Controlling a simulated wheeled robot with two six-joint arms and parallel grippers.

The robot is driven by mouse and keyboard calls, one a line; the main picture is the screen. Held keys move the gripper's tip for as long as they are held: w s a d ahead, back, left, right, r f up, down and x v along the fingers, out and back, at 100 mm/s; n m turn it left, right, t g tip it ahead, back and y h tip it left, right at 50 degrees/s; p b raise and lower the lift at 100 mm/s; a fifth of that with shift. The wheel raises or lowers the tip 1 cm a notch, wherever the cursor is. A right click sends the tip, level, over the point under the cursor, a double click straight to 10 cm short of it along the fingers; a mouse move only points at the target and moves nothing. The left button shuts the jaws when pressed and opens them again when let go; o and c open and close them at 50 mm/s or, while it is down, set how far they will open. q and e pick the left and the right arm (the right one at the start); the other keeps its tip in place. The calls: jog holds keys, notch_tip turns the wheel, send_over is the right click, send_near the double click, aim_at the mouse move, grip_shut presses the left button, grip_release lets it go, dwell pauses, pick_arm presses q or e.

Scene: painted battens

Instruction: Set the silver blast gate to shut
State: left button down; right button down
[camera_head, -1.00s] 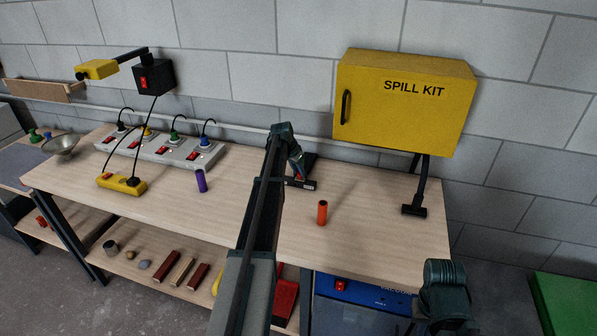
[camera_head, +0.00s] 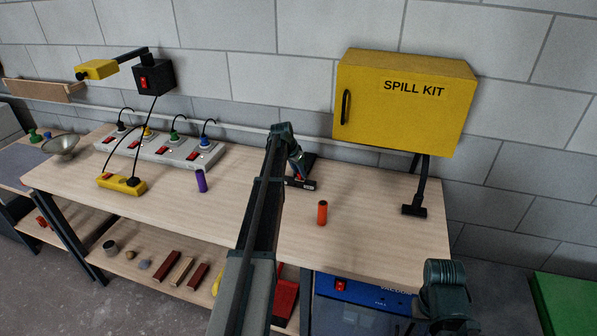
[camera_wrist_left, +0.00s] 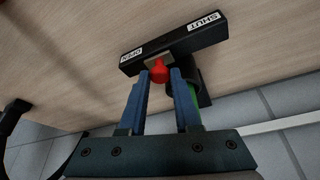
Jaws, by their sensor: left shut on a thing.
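The blast gate's black bar (camera_wrist_left: 172,42) lies at the top of the left wrist view, with an OPEN label at its left end and a SHUT label at its right end. A small silver piece (camera_wrist_left: 159,62) with a red knob (camera_wrist_left: 158,75) shows at its edge, somewhat nearer the OPEN label. My left gripper (camera_wrist_left: 160,76) is shut on the red knob, one blue finger on each side. In the head view the gate (camera_head: 304,184) stands on the bench, partly hidden behind my left gripper (camera_head: 298,172) and arm.
An orange cylinder (camera_head: 322,213) stands right of the gate and a purple one (camera_head: 201,181) left. A socket strip (camera_head: 160,152) lies at the back left. A yellow spill kit box (camera_head: 402,105) hangs above, with a black nozzle (camera_head: 414,210) below it.

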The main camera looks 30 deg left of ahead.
pick_arm(q)
jog(key=a, duration=0.2)
jog(key=s+a, duration=0.1)
jog(key=a, duration=0.2)
jog(key=shift+s+a, duration=0.15)
jog(key=shift+a, duration=0.05)
jog(key=c, duration=1.1)
grip_release()
jog(key=o, duration=0.5)
jog(key=shift+a, duration=0.1)
jog(key=shift+r, duration=0.15)
